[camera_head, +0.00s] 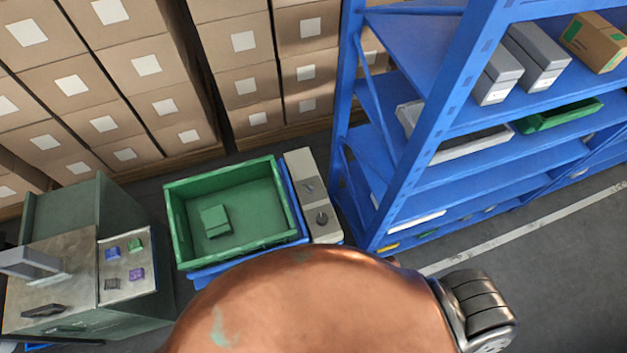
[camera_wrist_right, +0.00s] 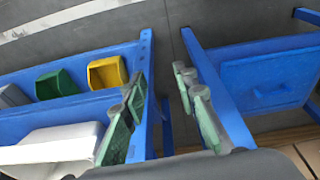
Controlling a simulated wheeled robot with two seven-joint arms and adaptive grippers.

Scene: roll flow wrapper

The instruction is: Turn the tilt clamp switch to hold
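A beige control panel (camera_head: 300,165) stands along the right side of the green tote (camera_head: 178,215) in the head view. It carries two small dark controls, an upper one (camera_head: 308,187) and a lower one (camera_head: 322,217). Their labels are too small to read, so I cannot tell which is the tilt clamp switch or its setting. In the wrist view my right gripper (camera_wrist_right: 158,88) is open and empty, its green-padded fingers apart. The panel controls do not show there. My left gripper is not in view.
The tote sits on a blue stand (camera_head: 204,277) with a small green box (camera_head: 215,221) inside. A blue shelf rack (camera_head: 440,125) rises close to the panel's right. A green machine (camera_head: 68,208) with coloured controls stands left. Stacked cartons (camera_head: 150,68) fill the back.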

